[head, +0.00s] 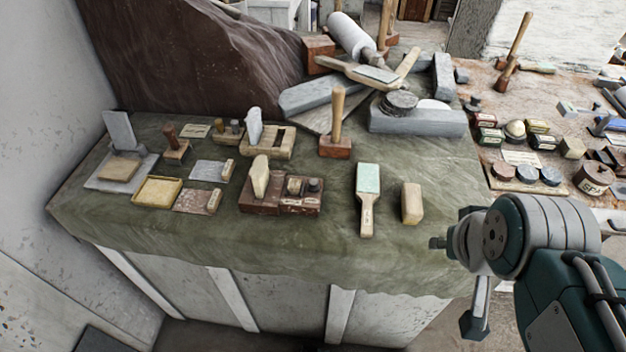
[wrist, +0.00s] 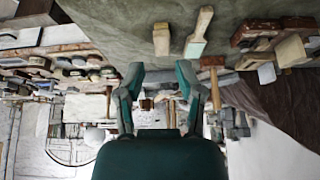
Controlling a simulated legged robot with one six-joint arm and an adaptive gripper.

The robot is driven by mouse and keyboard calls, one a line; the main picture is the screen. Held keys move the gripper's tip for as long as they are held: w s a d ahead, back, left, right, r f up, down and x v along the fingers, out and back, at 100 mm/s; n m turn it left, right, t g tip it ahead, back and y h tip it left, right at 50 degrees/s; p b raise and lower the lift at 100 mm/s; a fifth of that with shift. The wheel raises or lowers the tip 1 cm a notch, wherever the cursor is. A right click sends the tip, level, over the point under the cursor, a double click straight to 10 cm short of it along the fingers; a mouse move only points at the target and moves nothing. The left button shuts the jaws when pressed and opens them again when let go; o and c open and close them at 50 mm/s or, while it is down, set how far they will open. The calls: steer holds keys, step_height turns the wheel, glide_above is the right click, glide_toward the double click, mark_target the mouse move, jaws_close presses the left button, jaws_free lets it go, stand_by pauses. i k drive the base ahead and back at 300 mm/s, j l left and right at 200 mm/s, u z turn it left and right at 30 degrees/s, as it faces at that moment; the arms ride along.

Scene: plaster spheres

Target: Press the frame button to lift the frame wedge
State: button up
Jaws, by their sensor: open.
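In the head view, a light wooden frame (head: 283,139) with a dark opening lies at the back of the green-draped table, with a pale wedge (head: 254,127) upright at its left. In front of it sits a dark red block (head: 259,205) with a cream wedge (head: 260,176) standing in it and two small knobs (head: 314,185) at its right. I cannot tell for certain which knob is the frame button. The red block also shows inverted in the wrist view (wrist: 250,33). My gripper (wrist: 160,72) is open and empty, right of the table and apart from these pieces.
A green-faced paddle (head: 367,190) and a tan block (head: 411,203) lie on the table between the red block and my arm. A mallet (head: 336,140) stands behind them. Stacked tools and a dark draped mass (head: 200,55) fill the back. Front cloth is clear.

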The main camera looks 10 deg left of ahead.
mark_target(313, 183)
steer(key=j, duration=0.8)
steer(key=k+j, duration=0.1)
steer(key=j, duration=0.7)
